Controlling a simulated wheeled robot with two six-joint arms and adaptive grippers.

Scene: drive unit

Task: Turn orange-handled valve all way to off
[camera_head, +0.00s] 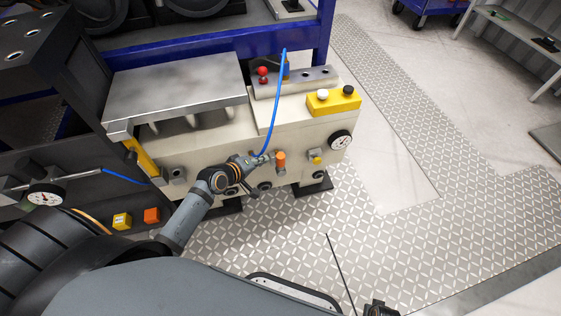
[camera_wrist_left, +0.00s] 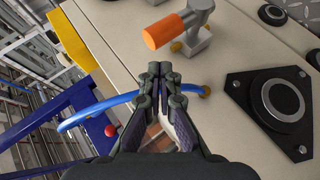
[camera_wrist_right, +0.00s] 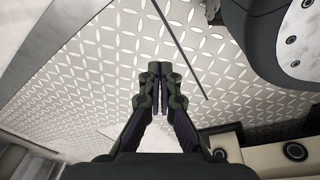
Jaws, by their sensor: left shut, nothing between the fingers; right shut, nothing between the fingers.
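The orange-handled valve (camera_head: 280,160) is on the front face of the beige drive unit (camera_head: 217,158). In the left wrist view its orange handle (camera_wrist_left: 165,31) sticks out from a grey stem near the top middle. My left gripper (camera_head: 262,159) is shut and empty, just left of the valve in the head view. In the left wrist view my left gripper (camera_wrist_left: 160,68) is below the handle and apart from it, close to the blue hose. My right gripper (camera_wrist_right: 160,68) is shut and empty above the patterned floor. In the head view only a dark part shows at the bottom edge.
A blue hose (camera_head: 273,105) arches down to the front face beside my left gripper. A yellow button box (camera_head: 333,101), a gauge (camera_head: 340,140) and a smaller yellow-handled valve (camera_head: 316,159) are to the right. A black flanged port (camera_wrist_left: 282,100) protrudes nearby. Floor in front is clear.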

